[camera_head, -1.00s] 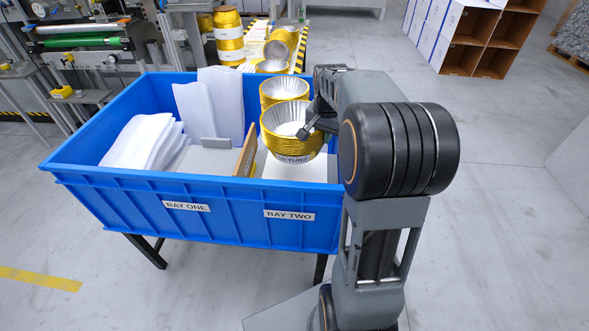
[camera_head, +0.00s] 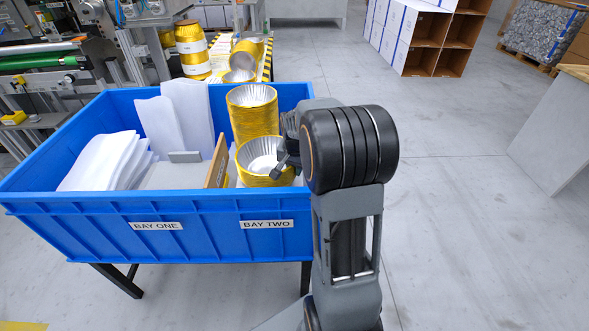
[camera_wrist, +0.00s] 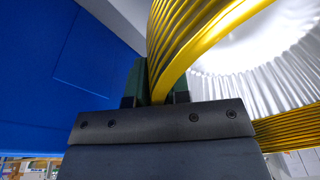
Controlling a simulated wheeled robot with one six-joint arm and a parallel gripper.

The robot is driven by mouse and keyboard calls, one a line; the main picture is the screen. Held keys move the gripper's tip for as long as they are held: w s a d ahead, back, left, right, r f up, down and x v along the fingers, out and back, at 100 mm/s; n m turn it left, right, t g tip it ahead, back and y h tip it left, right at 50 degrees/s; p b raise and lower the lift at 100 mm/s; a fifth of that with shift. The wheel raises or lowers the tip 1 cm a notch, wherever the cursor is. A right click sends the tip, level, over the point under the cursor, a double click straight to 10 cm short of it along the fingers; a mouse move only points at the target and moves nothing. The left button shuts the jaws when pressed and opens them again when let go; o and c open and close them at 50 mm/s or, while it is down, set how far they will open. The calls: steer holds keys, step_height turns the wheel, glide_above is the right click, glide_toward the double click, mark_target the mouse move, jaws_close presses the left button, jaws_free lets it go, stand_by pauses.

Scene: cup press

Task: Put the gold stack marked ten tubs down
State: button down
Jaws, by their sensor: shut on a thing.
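A gold stack of foil tubs (camera_head: 262,160) with silver insides sits low in the right part of the blue crate, behind the BAY TWO label (camera_head: 267,224). My gripper (camera_head: 284,162) is shut on its right rim. In the wrist view the gold rim (camera_wrist: 170,75) runs between my fingers, with the pleated silver inside to the right. The stack's lower part is hidden behind the crate wall, so I cannot tell whether it touches the floor. No marking on it is readable now. A taller gold stack (camera_head: 252,112) stands just behind it.
The blue crate (camera_head: 95,235) has a brown divider (camera_head: 216,162) left of the stack. White sheets (camera_head: 100,162) fill BAY ONE (camera_head: 157,226). More gold stacks (camera_head: 192,50) stand on a bench behind. Open floor lies to the right.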

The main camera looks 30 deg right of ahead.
steer(key=c, duration=1.1)
jaws_free()
step_height(320, 180, up, 11)
steer(key=s+p, duration=0.2)
steer(key=s+a+f+n, duration=0.1)
steer(key=s+a+n, duration=0.2)
steer(key=s+a, duration=0.2)
steer(key=s+a+f+n+t, duration=0.1)
steer(key=s+a+n, duration=0.3)
steer(key=a, duration=0.1)
steer(key=s+a+f+n, duration=0.1)
steer(key=s+a+n, duration=0.2)
steer(key=s+a, duration=0.2)
steer(key=shift+s+a+y, duration=0.3)
steer(key=shift+a+y, duration=0.1)
steer(key=shift+a, duration=0.2)
